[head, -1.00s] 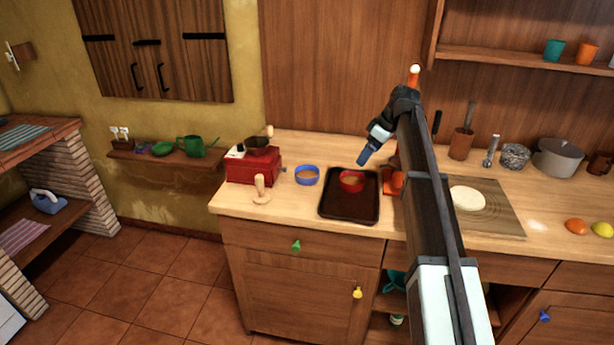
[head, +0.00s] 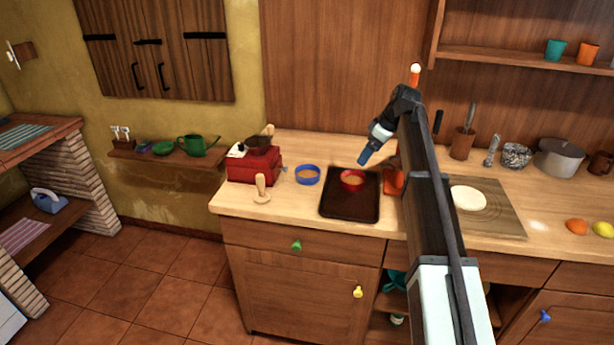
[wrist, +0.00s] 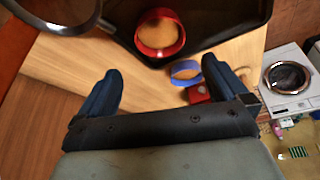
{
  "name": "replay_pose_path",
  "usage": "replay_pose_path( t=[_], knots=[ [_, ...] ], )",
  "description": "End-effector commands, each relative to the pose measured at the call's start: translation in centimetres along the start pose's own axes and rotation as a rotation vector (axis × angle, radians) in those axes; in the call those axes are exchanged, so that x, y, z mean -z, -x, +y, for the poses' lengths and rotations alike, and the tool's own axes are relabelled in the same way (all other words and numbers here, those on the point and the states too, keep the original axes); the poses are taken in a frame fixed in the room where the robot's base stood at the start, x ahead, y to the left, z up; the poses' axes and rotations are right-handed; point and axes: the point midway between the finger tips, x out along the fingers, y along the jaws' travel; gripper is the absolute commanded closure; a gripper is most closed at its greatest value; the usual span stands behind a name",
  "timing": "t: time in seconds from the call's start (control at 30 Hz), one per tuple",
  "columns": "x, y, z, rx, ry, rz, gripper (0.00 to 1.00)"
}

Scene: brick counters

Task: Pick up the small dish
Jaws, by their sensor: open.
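Two small round dishes stand on the counter, and I cannot tell which one the task means. The red dish (head: 352,180), with an orange-brown inside, sits on the black tray (head: 349,210). It also shows at the top of the wrist view (wrist: 160,52). The blue dish (head: 307,175) stands on bare wood left of the tray; in the wrist view (wrist: 184,77) it appears near the right finger. My gripper (head: 364,157) is open and empty, in the air near the tray's back edge. Its two blue fingers show apart in the wrist view (wrist: 161,68).
A red box-shaped grinder (head: 254,165) and a wooden pestle-like tool (head: 261,190) stand at the counter's left end. Right of my arm lies a board (head: 500,212) with pale dough (head: 468,198). A grey pot (head: 560,158) stands further right.

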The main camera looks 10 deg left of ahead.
Motion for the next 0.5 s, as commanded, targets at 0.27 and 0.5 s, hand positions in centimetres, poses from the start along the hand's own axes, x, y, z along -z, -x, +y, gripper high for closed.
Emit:
replay_pose_path(
  t=[0.27, 0.5],
  knots=[
    [2.0, -0.8, -1.5, 0.012, 0.029, 0.0, 0.0],
    [10.9, -4.0, -6.6, 0.059, 0.145, -0.002, 0.0]
  ],
)
